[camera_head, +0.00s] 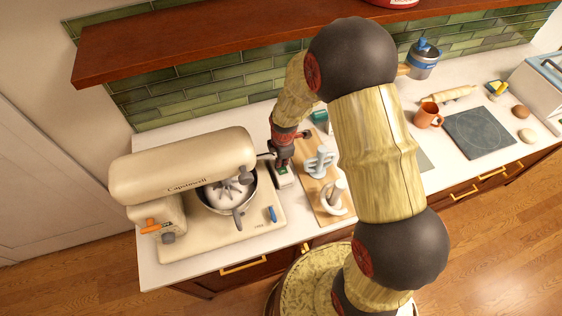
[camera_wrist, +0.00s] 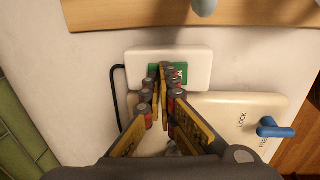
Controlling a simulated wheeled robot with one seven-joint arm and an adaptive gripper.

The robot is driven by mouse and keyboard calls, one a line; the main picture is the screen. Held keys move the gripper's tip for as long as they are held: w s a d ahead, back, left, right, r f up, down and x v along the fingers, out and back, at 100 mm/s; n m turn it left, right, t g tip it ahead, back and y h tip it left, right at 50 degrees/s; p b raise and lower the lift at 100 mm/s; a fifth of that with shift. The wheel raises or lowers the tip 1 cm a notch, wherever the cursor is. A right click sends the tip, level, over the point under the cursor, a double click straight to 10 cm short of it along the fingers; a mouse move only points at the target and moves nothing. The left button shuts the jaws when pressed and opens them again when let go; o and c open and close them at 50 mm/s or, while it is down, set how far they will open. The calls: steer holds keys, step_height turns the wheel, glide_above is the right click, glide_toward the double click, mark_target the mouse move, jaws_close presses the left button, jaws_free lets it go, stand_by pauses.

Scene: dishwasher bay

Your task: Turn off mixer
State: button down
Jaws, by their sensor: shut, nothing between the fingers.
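The cream stand mixer (camera_head: 185,168) stands on the white counter at the left in the head view, its head lowered over a metal bowl (camera_head: 245,190). Its base (camera_wrist: 225,112), lettered "LOCK" with a blue lever (camera_wrist: 275,132), shows in the wrist view. Just beside the base is a small white box (camera_wrist: 200,60) with a green switch panel (camera_wrist: 180,76); the box also shows in the head view (camera_head: 284,180). My gripper (camera_wrist: 166,70) is shut and empty, its fingertips over the green panel and hiding part of it. I cannot tell whether they touch it.
A wooden board (camera_head: 326,208) with pale mugs (camera_head: 319,163) lies right beside the white box. A black cord (camera_wrist: 116,92) runs from the box. A red-brown shelf (camera_head: 200,48) hangs above the counter. An orange mug (camera_head: 427,115) and dark slab (camera_head: 478,132) are farther right.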

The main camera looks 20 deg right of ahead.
mark_target(284, 173)
steer(key=shift+f, duration=0.15)
steer(key=shift+s, duration=0.15)
steer(key=shift+s, duration=0.7)
steer(key=shift+w+r+p, duration=0.1)
steer(key=shift+r+p, duration=0.1)
steer(key=shift+p, duration=0.1)
steer(key=shift+a+r, duration=0.1)
steer(key=shift+r, duration=0.15)
step_height(284, 173, up, 13)
steer(key=s+p, duration=0.1)
steer(key=p, duration=0.1)
steer(key=shift+s, duration=0.4)
